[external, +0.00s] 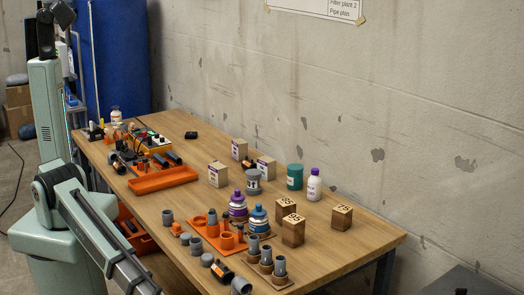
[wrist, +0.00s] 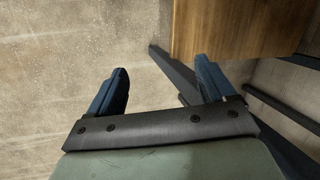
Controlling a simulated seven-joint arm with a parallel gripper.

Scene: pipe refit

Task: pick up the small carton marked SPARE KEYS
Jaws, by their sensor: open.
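Each has a dark printed label, too small to read, so I cannot tell which is marked SPARE KEYS. My gripper (wrist: 162,67) shows in the wrist view with its two blue fingers wide apart and nothing between them. It points down at the floor beside the wooden table edge (wrist: 235,25). No carton is in the wrist view. In the external view my arm runs off the bottom edge and my gripper is hidden.
A grey tin (external: 254,183), a teal canister (external: 294,176) and a white bottle (external: 314,185) stand near the cartons. Purple and blue bottles, wooden blocks (external: 342,217) and pipe fittings crowd the front. An orange tray (external: 163,180) lies left. The wall runs behind.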

